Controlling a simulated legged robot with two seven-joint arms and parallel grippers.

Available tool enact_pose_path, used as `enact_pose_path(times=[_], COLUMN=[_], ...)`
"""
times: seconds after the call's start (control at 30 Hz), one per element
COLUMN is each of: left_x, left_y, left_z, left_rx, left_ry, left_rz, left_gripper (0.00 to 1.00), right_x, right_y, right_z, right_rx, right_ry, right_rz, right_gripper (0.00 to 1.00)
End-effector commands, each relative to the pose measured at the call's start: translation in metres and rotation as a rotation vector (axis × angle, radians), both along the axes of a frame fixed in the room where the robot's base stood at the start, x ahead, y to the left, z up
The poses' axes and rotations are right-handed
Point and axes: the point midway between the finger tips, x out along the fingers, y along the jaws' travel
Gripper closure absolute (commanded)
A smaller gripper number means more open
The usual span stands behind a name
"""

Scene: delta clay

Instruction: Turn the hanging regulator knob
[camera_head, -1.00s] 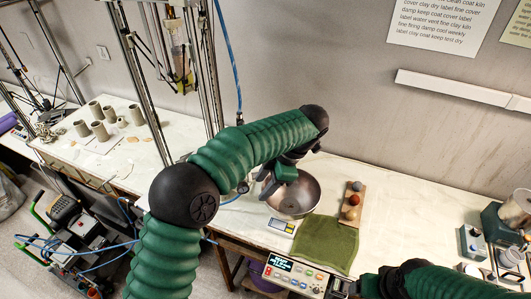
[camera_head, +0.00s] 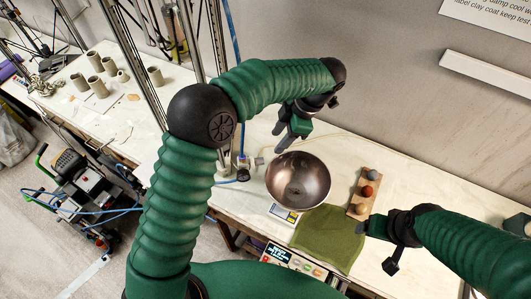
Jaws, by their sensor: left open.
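A blue hose (camera_head: 232,70) hangs down to a small grey fitting (camera_head: 243,165) left of the bowl, which looks like the hanging regulator. Its knob is too small to make out clearly. My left gripper (camera_head: 280,139) is open and empty, behind the bowl and to the right of the fitting, apart from it in the picture. My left arm arches over from the left. My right gripper (camera_head: 376,246) is at the lower right beside the green cloth, its fingers apart with nothing between them.
A metal bowl (camera_head: 298,182) stands on a small scale (camera_head: 285,214). A green cloth (camera_head: 328,238) and a wooden board (camera_head: 361,194) with clay balls lie to the right. A control panel (camera_head: 290,262) is at the front edge. Metal posts (camera_head: 133,65) rise behind on the left.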

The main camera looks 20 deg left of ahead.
Motion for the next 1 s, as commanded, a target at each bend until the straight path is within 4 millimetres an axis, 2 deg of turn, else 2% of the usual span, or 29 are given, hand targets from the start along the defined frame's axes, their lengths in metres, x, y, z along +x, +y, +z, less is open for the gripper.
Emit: enact_pose_path(times=[0.2,0.43,0.6,0.83,1.0], left_x=[-0.001,-0.007,-0.010,-0.009,-0.007], left_y=[0.020,0.038,0.043,0.044,0.044], left_z=[-0.054,-0.100,-0.114,-0.117,-0.117], left_rx=[0.004,0.003,0.001,0.000,0.001], left_ry=[0.011,0.009,0.003,0.004,0.006], left_rz=[0.000,-0.001,0.000,-0.001,-0.001], left_gripper=[0.55,0.55,0.55,0.55,0.76], right_x=[0.000,0.000,0.000,0.000,0.000], right_y=[0.000,0.000,0.000,0.000,0.000], right_z=[0.019,0.032,0.035,0.034,0.034], right_rx=[0.000,0.000,0.000,0.000,0.000], right_ry=[0.000,0.000,0.000,0.000,0.000], right_rz=[0.000,0.000,0.000,0.000,0.000], right_gripper=[0.23,0.23,0.23,0.23,0.23])
